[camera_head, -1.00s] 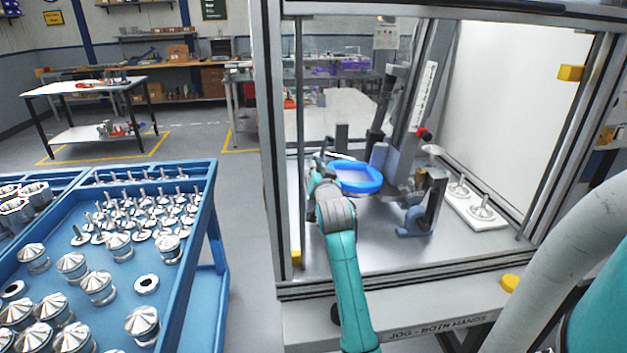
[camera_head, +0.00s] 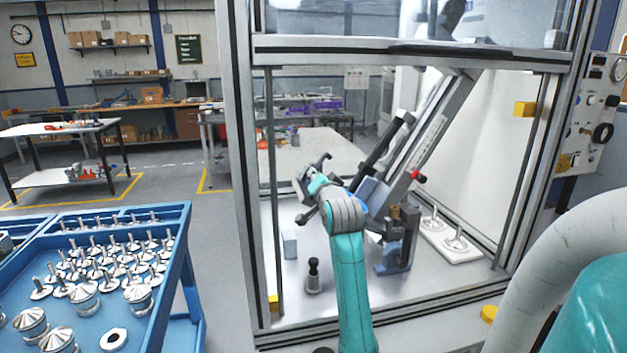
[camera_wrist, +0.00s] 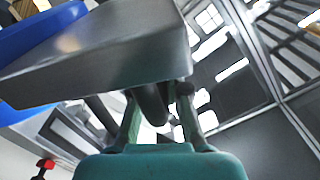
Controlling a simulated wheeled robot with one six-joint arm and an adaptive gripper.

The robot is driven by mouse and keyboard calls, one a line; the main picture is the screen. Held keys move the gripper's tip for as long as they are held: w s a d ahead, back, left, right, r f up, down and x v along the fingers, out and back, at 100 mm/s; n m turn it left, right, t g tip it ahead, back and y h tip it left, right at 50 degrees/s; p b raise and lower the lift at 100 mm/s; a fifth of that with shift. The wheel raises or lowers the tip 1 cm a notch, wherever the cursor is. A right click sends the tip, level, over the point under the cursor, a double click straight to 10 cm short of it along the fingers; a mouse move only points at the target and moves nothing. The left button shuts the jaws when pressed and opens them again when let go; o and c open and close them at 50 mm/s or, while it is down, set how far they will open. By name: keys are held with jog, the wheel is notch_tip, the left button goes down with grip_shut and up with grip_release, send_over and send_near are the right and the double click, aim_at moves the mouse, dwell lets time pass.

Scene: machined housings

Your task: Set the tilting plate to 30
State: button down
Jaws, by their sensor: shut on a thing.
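The tilting plate, a thick grey slab (camera_wrist: 110,60), fills the upper left of the wrist view, with a blue rim (camera_wrist: 40,32) at its far side. My gripper (camera_wrist: 157,112) is shut on a dark curved handle just below the slab's edge. In the head view my gripper (camera_head: 319,186) is inside the enclosure, and the plate is largely hidden behind it and my arm. The grey column (camera_head: 408,150) behind leans strongly to the right. It carries a white marked strip (camera_head: 432,135), too small to read, and a red knob (camera_head: 418,176).
A dark plunger-like post (camera_head: 313,275) and a pale block (camera_head: 289,244) stand on the enclosure floor. A blue-footed fixture (camera_head: 398,250) and a white tray (camera_head: 470,250) with metal parts are at right. Enclosure posts flank the opening. A blue cart (camera_head: 182,225) of parts stands left.

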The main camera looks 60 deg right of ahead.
jog(key=shift+s+d+r, duration=0.1)
jog(key=shift+s+r, duration=0.05)
jog(key=shift+r, duration=0.15)
jog(key=c, duration=1.2)
grip_release()
jog(key=shift+f, duration=0.1)
jog(key=shift+s+a, duration=0.3)
jog(key=shift+a, duration=0.05)
jog(key=v, duration=1.1)
